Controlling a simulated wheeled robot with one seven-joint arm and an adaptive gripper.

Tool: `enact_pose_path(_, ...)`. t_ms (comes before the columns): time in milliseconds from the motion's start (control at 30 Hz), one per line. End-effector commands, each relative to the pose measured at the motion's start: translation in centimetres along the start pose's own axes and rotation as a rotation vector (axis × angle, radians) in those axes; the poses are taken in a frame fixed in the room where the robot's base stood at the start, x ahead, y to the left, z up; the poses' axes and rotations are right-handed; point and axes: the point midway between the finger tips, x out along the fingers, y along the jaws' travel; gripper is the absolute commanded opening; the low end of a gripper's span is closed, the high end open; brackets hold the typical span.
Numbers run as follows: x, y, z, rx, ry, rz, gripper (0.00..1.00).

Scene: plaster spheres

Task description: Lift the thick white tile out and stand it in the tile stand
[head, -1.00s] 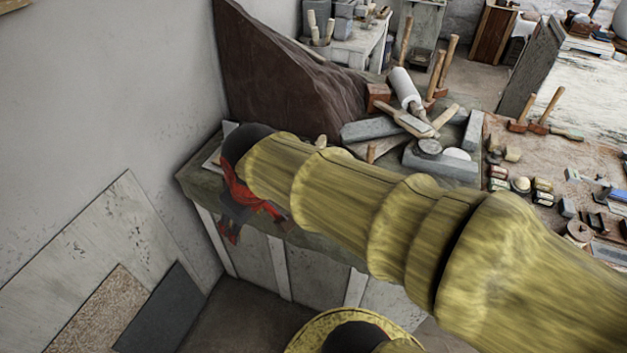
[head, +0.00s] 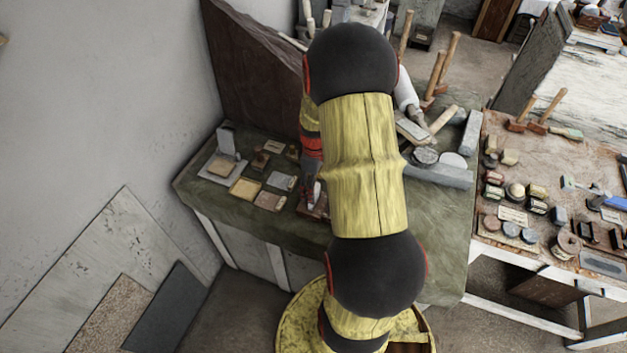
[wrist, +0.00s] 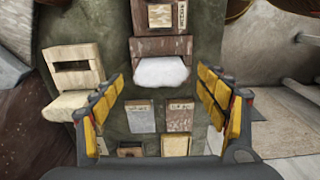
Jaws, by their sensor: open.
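My gripper (wrist: 160,80) is open, with its yellow-padded fingers wide apart on either side of a thick white piece (wrist: 161,72), which looks like the white tile. It is seen from above against a brown stone block (wrist: 160,46); I cannot tell how deep it sits, and no finger visibly touches it. In the head view my gripper (head: 311,182) points down over the green-covered bench, partly hidden by my arm. A cream block with a dark slot (wrist: 75,56) stands left in the wrist view; it may be the tile stand, but I cannot be sure.
Several small flat tiles, including a grey one (wrist: 140,116), lie on the green cloth (head: 230,207). A cream slab (wrist: 64,106) lies near the slotted block. The wall (head: 110,90) closes the left side.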

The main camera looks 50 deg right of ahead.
Motion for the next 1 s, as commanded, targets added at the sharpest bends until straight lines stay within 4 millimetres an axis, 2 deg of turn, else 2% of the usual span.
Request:
enact_pose_path(200,3.3,-0.1,0.0,0.000,-0.002,-0.003,0.74)
enact_pose_path(433,6.0,-0.1,0.0,0.000,-0.001,-0.001,0.74)
enact_pose_path(600,6.8,-0.1,-0.1,0.000,0.000,0.000,0.74)
enact_pose_path(867,6.8,-0.1,-0.1,0.000,0.000,0.001,0.74)
enact_pose_path(1000,6.8,-0.1,-0.1,0.000,0.000,0.001,0.66)
